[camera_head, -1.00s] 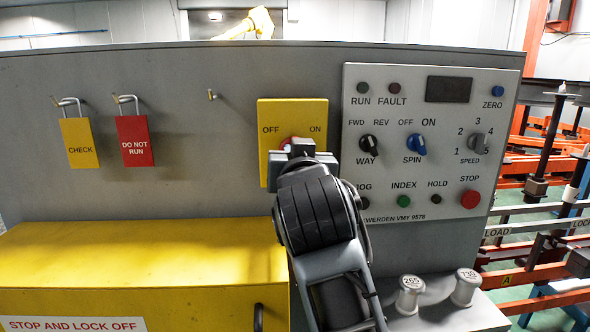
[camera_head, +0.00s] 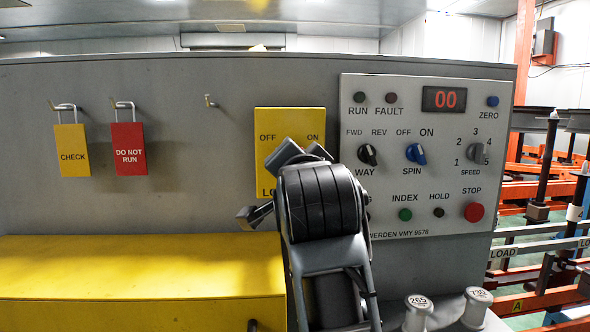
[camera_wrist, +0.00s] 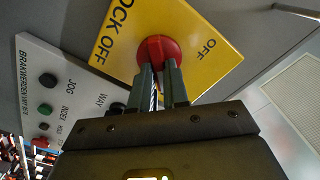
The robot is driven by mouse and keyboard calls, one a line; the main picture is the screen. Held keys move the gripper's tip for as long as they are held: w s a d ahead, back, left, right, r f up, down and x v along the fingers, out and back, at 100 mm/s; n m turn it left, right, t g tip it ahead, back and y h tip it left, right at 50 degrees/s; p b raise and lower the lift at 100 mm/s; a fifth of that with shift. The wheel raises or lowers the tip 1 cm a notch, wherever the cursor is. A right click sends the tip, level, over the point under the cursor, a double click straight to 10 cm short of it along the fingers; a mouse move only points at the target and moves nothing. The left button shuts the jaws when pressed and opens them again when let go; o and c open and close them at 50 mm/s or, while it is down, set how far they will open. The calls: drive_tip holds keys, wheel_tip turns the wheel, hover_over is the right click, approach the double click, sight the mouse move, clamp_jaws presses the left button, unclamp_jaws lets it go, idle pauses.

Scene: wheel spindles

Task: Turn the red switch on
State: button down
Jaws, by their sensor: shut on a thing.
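The red switch (camera_wrist: 156,52) is a round red knob on a yellow plate (camera_wrist: 205,38) in the wrist view. My gripper (camera_wrist: 162,72) is shut on the switch's handle, with a finger on each side of it. In the head view the yellow plate (camera_head: 264,150) reads OFF at left and ON at right. There my wrist and gripper (camera_head: 298,152) cover the switch, so its pointing cannot be seen there. The display (camera_head: 444,99) on the grey panel is lit and reads 00.
The grey control panel (camera_head: 455,150) with knobs and buttons is just right of the yellow plate. A yellow CHECK tag (camera_head: 73,150) and a red DO NOT RUN tag (camera_head: 129,150) hang on hooks at left. A yellow box (camera_head: 140,265) juts out below them. Two small cylinders (camera_head: 418,312) stand at lower right.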

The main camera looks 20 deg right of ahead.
idle(0.5)
drive_tip(key=c, duration=1.1)
unclamp_jaws()
drive_tip(key=v, duration=0.7)
drive_tip(key=shift+s+a+b, duration=0.1)
drive_tip(key=shift+s+b, duration=0.2)
drive_tip(key=shift+s, duration=0.05)
